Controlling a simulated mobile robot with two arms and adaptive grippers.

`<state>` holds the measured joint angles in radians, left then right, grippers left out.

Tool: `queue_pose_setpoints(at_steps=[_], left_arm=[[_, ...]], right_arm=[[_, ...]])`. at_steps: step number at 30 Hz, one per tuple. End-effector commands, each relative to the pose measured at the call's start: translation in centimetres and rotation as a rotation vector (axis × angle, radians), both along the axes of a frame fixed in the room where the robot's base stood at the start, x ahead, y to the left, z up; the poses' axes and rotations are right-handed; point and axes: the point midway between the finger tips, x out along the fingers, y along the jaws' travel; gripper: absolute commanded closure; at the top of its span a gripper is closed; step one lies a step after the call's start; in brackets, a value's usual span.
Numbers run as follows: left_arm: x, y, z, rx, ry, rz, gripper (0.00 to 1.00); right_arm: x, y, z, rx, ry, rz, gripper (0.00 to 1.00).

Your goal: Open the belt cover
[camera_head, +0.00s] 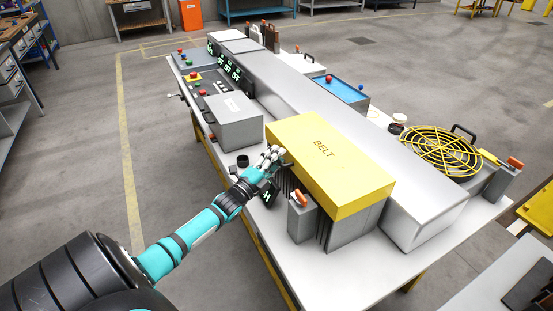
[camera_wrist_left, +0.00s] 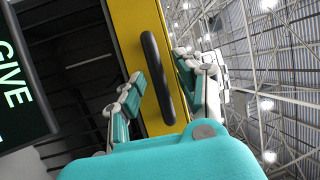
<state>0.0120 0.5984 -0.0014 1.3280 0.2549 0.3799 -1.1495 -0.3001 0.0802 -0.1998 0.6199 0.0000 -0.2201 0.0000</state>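The yellow belt cover (camera_head: 323,152), marked BELT, lies flat and closed on a grey housing on the long machine bench. My left gripper (camera_head: 271,158) is at the cover's left side, near its lower edge. In the left wrist view, the cover's yellow face (camera_wrist_left: 139,32) carries a black bar handle (camera_wrist_left: 157,78). The two fingers of my left gripper stand apart, one on each side of the handle. I cannot tell if either finger touches it. The far side of the cover is hidden. My right gripper is not in view.
A grey box (camera_head: 234,120) stands left of the cover. A small grey block with an orange-red switch (camera_head: 300,211) stands close to my left gripper, below it. A yellow round grille (camera_head: 440,149) is at the right. The bench's front corner (camera_head: 330,280) is clear.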

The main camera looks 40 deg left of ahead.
Motion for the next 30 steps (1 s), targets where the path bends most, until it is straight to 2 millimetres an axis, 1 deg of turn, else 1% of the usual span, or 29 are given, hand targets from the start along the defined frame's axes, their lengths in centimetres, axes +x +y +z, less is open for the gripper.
queue_pose_setpoints(at_steps=[1, 6, 8, 21, 30], left_arm=[[0.0, 0.0, 0.0, 0.000, 0.000, 0.000, 0.72], [0.0, 0.0, 0.0, 0.000, 0.000, 0.000, 0.94], [0.0, 0.0, 0.0, 0.000, 0.000, 0.000, 1.00], [0.0, -0.1, -0.1, -0.002, 0.002, 0.000, 1.00], [0.7, -0.1, 1.0, 0.010, 0.032, -0.001, 1.00]], right_arm=[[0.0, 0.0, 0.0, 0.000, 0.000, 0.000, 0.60], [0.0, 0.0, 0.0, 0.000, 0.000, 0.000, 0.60], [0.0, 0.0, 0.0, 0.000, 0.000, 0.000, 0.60], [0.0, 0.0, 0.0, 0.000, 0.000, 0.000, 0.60], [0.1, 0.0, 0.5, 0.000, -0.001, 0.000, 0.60]])
